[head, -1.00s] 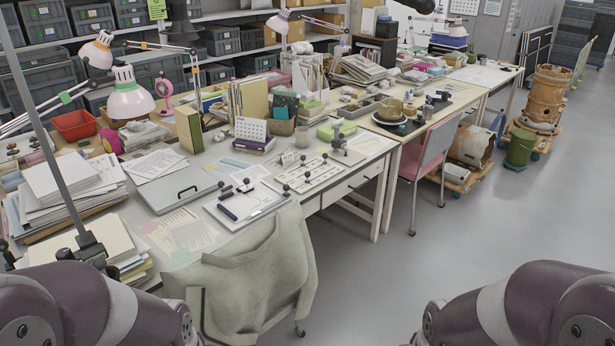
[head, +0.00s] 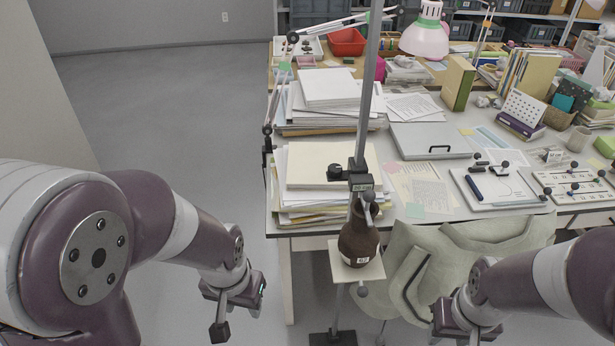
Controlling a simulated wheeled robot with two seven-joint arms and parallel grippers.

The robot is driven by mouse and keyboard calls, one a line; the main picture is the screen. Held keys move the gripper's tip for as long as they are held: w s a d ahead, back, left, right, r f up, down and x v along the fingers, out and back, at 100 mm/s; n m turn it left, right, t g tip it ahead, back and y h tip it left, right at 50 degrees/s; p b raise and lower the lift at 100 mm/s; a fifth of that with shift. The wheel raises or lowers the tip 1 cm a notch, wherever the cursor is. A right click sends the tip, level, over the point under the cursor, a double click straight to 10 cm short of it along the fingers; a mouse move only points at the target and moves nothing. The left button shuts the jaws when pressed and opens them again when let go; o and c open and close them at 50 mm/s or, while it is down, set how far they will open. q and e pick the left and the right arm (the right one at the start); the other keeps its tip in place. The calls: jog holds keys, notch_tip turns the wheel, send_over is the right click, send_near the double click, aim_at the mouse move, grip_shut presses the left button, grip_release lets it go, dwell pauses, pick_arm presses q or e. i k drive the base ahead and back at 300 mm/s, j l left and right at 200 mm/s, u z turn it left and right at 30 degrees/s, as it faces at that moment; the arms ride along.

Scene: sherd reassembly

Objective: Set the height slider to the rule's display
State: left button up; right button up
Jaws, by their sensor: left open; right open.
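A tall grey upright rule (head: 368,90) stands at the table's left front. Its dark carriage (head: 345,172) carries a small greenish display (head: 362,187), too small to read. A brown jar (head: 359,238) with a white label stands under it on a small pale platform (head: 342,270). At the right edge, a pale board (head: 548,180) carries black-knobbed sliders (head: 573,186); I cannot tell which is the height slider. My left gripper (head: 238,311) is open and empty, low and left of the platform. My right gripper (head: 462,331) is open, low in front of the draped chair, partly cut off.
A draped chair (head: 440,265) stands against the table front, between the jar and the board. Paper stacks (head: 325,168), a grey case (head: 430,141) and a tablet-like board (head: 495,188) lie on the table. Floor (head: 170,100) at the left is clear.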

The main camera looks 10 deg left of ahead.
aim_at(575, 186)
jog(key=z, duration=1.3)
jog(key=i+l, duration=0.25)
jog(key=i, duration=0.25)
jog(key=i+l, duration=0.25)
jog(key=i, duration=0.25)
jog(key=i+l, duration=0.25)
jog(key=i, duration=0.25)
jog(key=i+l+u, duration=0.1)
jog(key=i, duration=0.4)
jog(key=i+l, duration=0.7)
jog(key=i, duration=0.25)
